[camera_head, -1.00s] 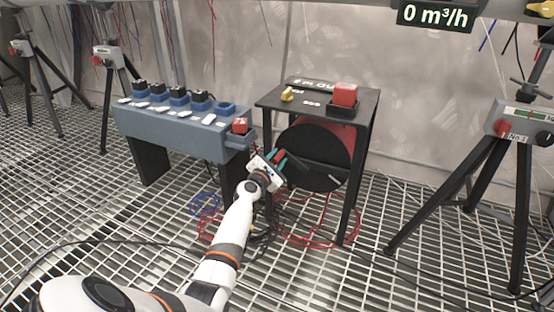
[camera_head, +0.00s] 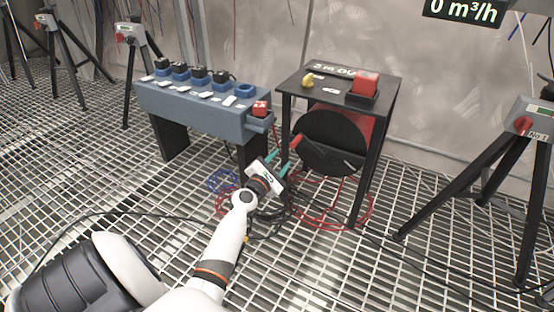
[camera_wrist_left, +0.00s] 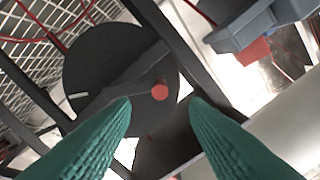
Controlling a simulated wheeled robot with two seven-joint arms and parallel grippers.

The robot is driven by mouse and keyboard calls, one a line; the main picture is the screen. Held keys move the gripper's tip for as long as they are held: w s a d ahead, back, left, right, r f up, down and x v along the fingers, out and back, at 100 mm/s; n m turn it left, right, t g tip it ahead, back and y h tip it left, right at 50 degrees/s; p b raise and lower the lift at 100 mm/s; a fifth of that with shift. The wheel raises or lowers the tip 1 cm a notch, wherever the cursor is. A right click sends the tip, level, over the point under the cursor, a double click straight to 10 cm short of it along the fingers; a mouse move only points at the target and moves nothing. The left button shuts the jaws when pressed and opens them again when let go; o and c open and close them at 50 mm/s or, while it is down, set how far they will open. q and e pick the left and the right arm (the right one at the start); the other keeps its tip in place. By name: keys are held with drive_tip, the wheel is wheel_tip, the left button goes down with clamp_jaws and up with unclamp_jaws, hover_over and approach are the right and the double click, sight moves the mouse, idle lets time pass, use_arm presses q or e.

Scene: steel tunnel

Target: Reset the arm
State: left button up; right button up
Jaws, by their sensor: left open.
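My left gripper (camera_head: 279,168) is in front of the black table, between it and the blue-grey bench. Its green fingers are apart, and they also show in the left wrist view (camera_wrist_left: 160,118) with nothing between them. Beyond the fingers is a black disc (camera_head: 335,143) on a red drum under the table. A dark lever with a red end knob (camera_wrist_left: 159,92) crosses the disc in the left wrist view. In the head view a red knob shows just beyond the fingertips. I cannot tell whether the fingers touch it. My right gripper is not in view.
The blue-grey bench (camera_head: 190,105) holds several dark blocks and a red one (camera_head: 260,108). Cables lie on the grating. A tripod (camera_head: 513,165) stands at right.

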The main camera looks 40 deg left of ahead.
use_arm(q)
drive_tip(key=shift+s+d, duration=0.15)
drive_tip(key=shift+s, duration=0.5)
